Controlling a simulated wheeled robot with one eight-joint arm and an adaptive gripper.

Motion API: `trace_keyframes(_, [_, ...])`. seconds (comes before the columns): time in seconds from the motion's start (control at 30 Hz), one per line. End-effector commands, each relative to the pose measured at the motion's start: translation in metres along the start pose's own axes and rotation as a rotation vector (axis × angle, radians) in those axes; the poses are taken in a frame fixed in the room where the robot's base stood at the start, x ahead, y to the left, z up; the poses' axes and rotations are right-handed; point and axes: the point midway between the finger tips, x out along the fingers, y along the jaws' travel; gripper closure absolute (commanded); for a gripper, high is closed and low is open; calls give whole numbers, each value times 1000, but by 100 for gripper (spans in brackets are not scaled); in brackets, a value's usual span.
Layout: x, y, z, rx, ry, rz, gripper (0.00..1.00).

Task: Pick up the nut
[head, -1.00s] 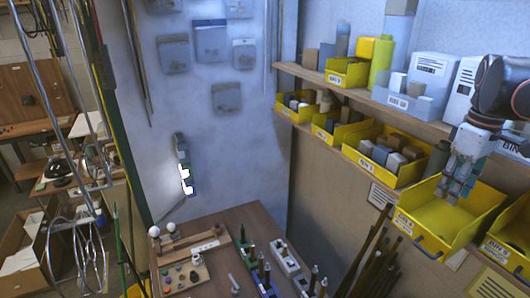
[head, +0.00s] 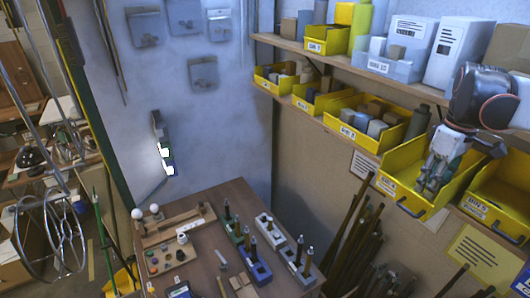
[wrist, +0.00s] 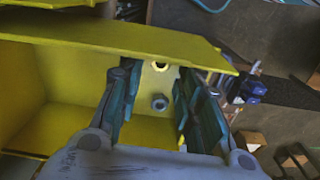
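A small grey nut (wrist: 159,102) shows in the wrist view, inside a yellow bin (wrist: 65,80). My gripper (wrist: 156,76) is open, with one finger to each side of the nut and a gap on both sides. A bright ring (wrist: 160,66) shows just above the nut in the picture; I cannot tell what it is. In the head view my gripper (head: 431,184) is low over the front part of the yellow bin (head: 397,160) on the right. The nut is hidden in the head view.
Another yellow bin (head: 499,203) stands right beside this one. A bin of blocks (head: 366,122) is to its left, and a shelf with boxes is above. Long rods (head: 355,245) stand below the bins. A wooden table (head: 205,200) with lamp parts is at lower left.

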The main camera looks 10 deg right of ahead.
Motion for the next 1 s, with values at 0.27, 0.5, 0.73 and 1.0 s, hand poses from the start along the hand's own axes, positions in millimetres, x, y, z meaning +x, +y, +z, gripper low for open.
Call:
trace_keyframes(0.27, [42, -2, 1, 0, 0, 0, 68])
trace_keyframes(0.5, [44, -2, 1, 0, 0, 0, 68])
trace_keyframes(0.73, [44, -2, 1, 0, 0, 0, 96])
trace_keyframes(1.0, [43, -2, 1, 0, 0, 0, 96])
